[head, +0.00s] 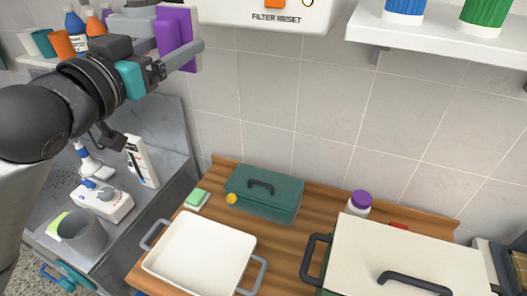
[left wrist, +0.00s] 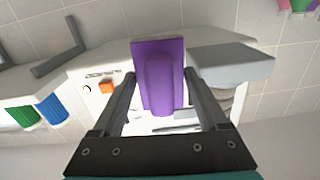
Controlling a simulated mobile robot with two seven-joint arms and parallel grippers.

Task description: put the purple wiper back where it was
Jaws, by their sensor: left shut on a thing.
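The purple wiper (head: 175,22) is at the upper left of the head view, high in front of the tiled wall and left of the white filter unit (head: 240,12). My left gripper (head: 180,50) reaches up from the left and is shut on the wiper. In the left wrist view the wiper (left wrist: 158,85) shows as a purple plate with a raised grip between the two fingers (left wrist: 160,78). The white unit (left wrist: 95,90) is behind it. I cannot tell whether the wiper touches the unit. My right gripper is not in view.
A shelf (head: 38,62) with bottles is at the upper left, close to my left arm. Another shelf (head: 430,38) holds blue and green containers. Below, the wooden counter (head: 285,240) carries a white tray (head: 200,255), a green box (head: 265,195) and a white-lidded container (head: 405,255).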

